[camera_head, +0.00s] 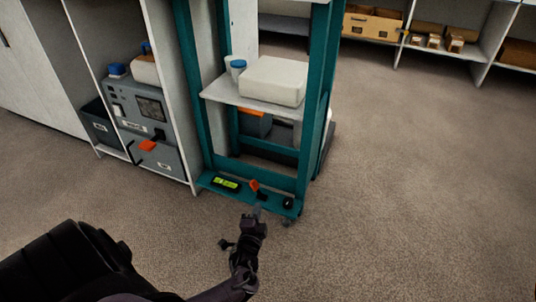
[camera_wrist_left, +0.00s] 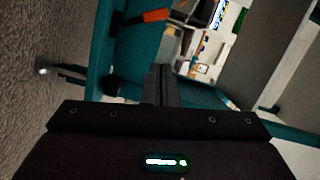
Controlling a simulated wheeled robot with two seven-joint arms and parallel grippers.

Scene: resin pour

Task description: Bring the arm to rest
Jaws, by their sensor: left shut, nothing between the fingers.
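My left arm comes in from the bottom of the head view and reaches up toward the foot of a teal frame (camera_head: 188,70). My left gripper (camera_head: 256,210) is shut and empty, in front of the frame's low teal ledge. In the left wrist view the two dark fingers (camera_wrist_left: 160,84) lie together with nothing between them. An orange-ended lever (camera_head: 254,185) stands just above the fingertips in the head view; it also shows in the left wrist view (camera_wrist_left: 153,16), up and left of the fingers. I cannot tell whether the fingers touch it. My right gripper is not in view.
The ledge carries a lit green display (camera_head: 226,184) and a black knob (camera_head: 288,203). A white block (camera_head: 273,80) and a blue-topped cup (camera_head: 237,68) sit on the frame's shelf. A cabinet with a grey device (camera_head: 145,108) stands left. Carpet at right is clear.

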